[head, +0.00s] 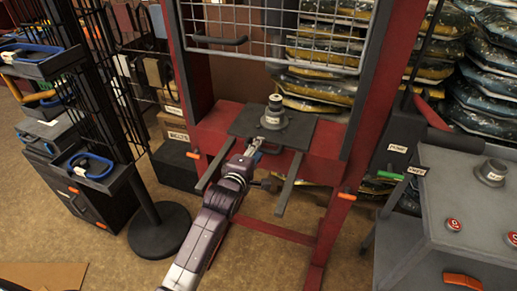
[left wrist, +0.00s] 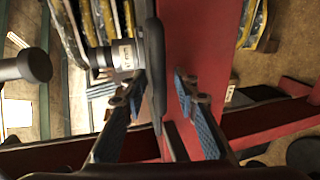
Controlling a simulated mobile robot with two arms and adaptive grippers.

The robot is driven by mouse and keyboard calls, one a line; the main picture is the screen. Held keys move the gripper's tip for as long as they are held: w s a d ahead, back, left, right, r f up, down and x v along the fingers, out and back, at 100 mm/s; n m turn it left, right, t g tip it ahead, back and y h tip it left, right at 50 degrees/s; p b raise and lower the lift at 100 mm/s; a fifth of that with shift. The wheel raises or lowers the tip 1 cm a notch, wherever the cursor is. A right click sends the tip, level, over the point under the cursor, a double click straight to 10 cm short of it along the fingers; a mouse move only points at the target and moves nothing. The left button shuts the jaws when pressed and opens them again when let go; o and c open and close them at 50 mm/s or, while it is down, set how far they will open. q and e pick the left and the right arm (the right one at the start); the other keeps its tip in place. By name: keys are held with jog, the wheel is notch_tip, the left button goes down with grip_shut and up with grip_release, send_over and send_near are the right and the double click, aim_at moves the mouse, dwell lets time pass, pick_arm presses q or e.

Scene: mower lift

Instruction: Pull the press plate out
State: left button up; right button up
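The press plate (head: 245,120) is a dark flat plate on the red press, above two grey rails that stick out forward. A grey stepped round part with a white label (head: 275,112) stands on it. My left gripper (head: 254,147) is at the plate's front edge. In the left wrist view, its blue-padded fingers (left wrist: 160,80) are apart. The dark plate (left wrist: 154,60) shows edge-on between them, closer to the left finger, with a gap to the right finger. The labelled part (left wrist: 122,55) shows beside the plate there. My right gripper is not in view.
The red press frame (head: 372,100) with a wire guard (head: 285,38) surrounds the plate. A grey bench with red buttons (head: 453,224) stands at the right. A black rack (head: 105,90) on a round base (head: 160,230) stands at the left. Open floor (head: 120,255) lies in front.

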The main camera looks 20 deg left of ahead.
pick_arm(q)
jog(key=shift+w, duration=0.15)
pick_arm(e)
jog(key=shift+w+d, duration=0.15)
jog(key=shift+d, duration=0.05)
pick_arm(q)
grip_shut()
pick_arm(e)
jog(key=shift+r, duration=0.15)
